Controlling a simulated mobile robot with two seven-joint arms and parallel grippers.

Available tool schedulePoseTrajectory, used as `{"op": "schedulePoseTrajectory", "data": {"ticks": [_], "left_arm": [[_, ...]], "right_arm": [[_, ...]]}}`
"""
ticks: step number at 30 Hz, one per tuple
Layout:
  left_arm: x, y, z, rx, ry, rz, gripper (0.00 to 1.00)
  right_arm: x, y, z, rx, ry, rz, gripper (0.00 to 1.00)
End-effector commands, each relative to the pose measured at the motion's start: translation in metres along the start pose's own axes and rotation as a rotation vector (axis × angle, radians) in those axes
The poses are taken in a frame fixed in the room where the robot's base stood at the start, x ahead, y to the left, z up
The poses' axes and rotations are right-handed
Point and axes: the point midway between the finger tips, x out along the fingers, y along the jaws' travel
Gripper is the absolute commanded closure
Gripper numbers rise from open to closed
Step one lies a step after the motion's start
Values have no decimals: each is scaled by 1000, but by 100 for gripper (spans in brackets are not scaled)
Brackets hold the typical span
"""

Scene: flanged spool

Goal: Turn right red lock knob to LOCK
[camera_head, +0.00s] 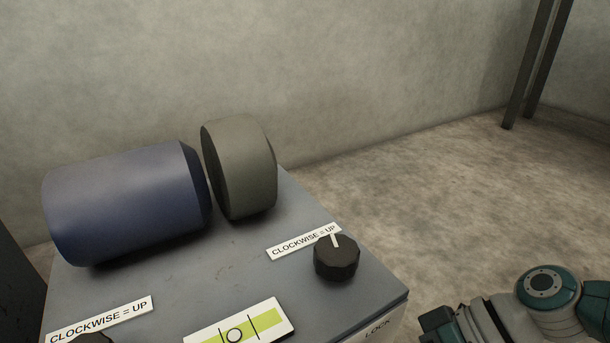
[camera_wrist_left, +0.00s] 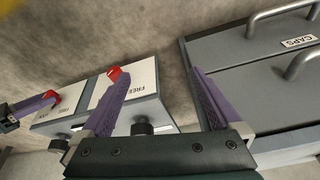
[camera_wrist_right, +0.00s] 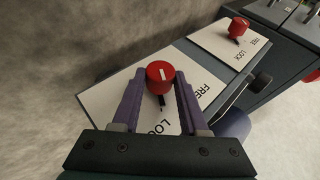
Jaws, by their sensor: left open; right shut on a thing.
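In the right wrist view the right red lock knob (camera_wrist_right: 160,72) stands on a white plate (camera_wrist_right: 105,97) lettered FREE and LOCK. My right gripper (camera_wrist_right: 158,84) is shut on this knob, a purple finger on each side. A short white line shows on the knob's top; which word it points to I cannot tell. The other red knob (camera_wrist_right: 238,27) stands on a second FREE/LOCK plate, and shows in the left wrist view (camera_wrist_left: 114,73). My left gripper (camera_wrist_left: 158,78) is open and empty. In the head view only part of my right arm shows, at lower right.
In the head view a blue cylinder (camera_head: 130,205) and a grey flange-like disc (camera_head: 245,170) sit on the grey bench top (camera_head: 320,300). A black knob (camera_head: 337,257) stands near a level gauge (camera_head: 265,318). A CAPS drawer unit (camera_wrist_left: 255,70) is beside my left gripper.

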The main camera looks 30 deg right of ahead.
Motion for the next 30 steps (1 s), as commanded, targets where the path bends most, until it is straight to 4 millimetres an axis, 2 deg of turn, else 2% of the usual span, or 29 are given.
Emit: {"op": "schedulePoseTrajectory", "data": {"ticks": [9, 24, 25, 30], "left_arm": [[2, 1, 0, -4, 1, 3, 3], [2, -1, 1, 3, 0, -3, 3], [2, -1, 1, 4, 0, -3, 3], [2, -2, 1, 6, -1, -5, 3]], "right_arm": [[0, 3, 2, 38, -5, -82, 100], [0, 3, 3, 44, -8, -95, 100], [0, 3, 3, 44, -8, -95, 54], [0, 3, 2, 43, -6, -96, 35]]}}
